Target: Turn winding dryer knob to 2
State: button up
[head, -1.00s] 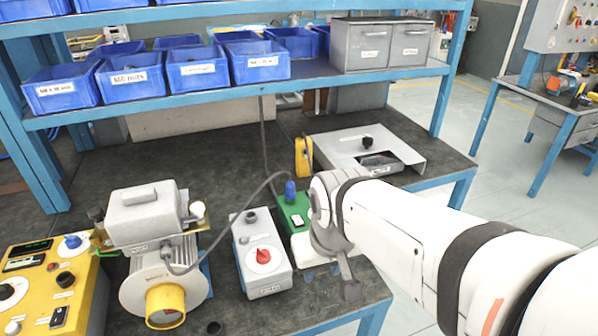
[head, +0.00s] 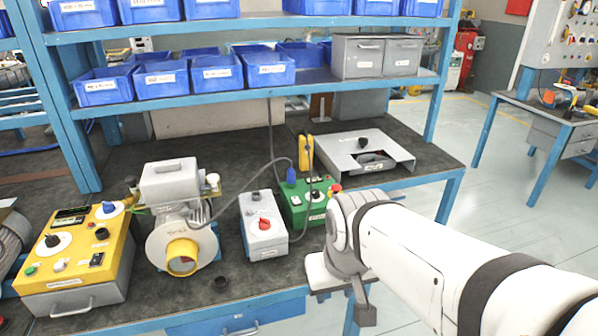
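No label is readable enough to tell which unit is the winding dryer. A grey box (head: 264,228) on the bench has a red knob (head: 264,224) on its sloped face. A green box (head: 303,205) just right of it has a dark knob with a white dial (head: 317,196), a blue plug and a red button (head: 336,188). A yellow box (head: 75,255) at left has a black knob (head: 52,240) and a blue knob (head: 108,207). My gripper (head: 345,292) is by the bench's front edge, right of and nearer than the grey box, apart from the knobs. Its fingertips are unclear.
A blower motor (head: 180,245) with a yellow outlet stands between the yellow and grey boxes. A dark cable (head: 235,207) arches from it toward the green box. A grey metal housing (head: 352,150) lies behind. Bench in front of the grey box is clear.

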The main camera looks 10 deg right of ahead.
aim_at(315, 192)
jog(key=u, duration=0.15)
jog(key=i, duration=0.85)
jog(key=z, duration=0.1)
